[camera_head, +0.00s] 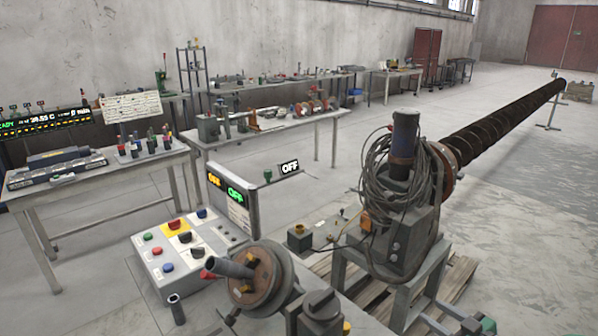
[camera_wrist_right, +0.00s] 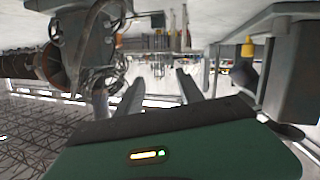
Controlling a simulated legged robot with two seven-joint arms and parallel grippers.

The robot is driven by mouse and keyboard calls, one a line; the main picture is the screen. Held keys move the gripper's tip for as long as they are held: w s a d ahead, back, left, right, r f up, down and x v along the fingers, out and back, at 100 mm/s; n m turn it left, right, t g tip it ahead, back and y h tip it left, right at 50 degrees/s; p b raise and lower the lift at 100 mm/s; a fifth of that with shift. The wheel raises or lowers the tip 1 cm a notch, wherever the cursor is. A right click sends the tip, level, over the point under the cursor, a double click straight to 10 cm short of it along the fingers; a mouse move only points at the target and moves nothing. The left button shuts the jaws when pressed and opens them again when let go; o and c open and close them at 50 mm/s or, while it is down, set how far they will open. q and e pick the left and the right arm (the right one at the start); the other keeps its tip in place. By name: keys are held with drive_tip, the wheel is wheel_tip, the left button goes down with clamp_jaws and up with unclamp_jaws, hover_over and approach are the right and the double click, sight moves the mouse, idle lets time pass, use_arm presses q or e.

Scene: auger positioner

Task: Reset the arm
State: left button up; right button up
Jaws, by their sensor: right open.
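The auger positioner's control box (camera_head: 185,255) stands at the lower middle, with several coloured buttons and knobs. Its display (camera_head: 228,192) shows orange and green lettering, and a small sign (camera_head: 289,167) reads OFF. The motor unit (camera_head: 405,150), wrapped in cables, joins a long dark auger (camera_head: 505,125). My right gripper (camera_head: 448,318) is low at the lower right, partly cut off. In the right wrist view its two fingers (camera_wrist_right: 160,78) are apart with nothing between them. My left gripper is out of view.
A grey stand (camera_head: 410,295) and wooden pallet (camera_head: 460,280) are under the motor. Workbenches with tools (camera_head: 265,132) line the left and back. Open concrete floor (camera_head: 540,220) lies to the right. The right wrist view appears upside down, with machine parts around the fingers.

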drive_tip(key=s+a+r+m+g+h+p, duration=0.2)
drive_tip(key=a+r+m+g+h+p, duration=0.1)
drive_tip(key=a+m+h, duration=0.3)
drive_tip(key=s+a+f+g+p, duration=0.1)
drive_tip(key=s+a+g, duration=0.3)
drive_tip(key=s, duration=0.7)
drive_tip(key=s+a+f+m+g+p, duration=0.1)
drive_tip(key=s+a+f+g, duration=0.1)
drive_tip(key=s+a+g, duration=0.2)
drive_tip(key=s+a, duration=0.3)
drive_tip(key=s, duration=0.4)
drive_tip(key=shift+s+a+m, duration=0.2)
drive_tip(key=shift+s+m, duration=0.1)
drive_tip(key=shift+s, duration=0.05)
drive_tip(key=shift+d, duration=0.25)
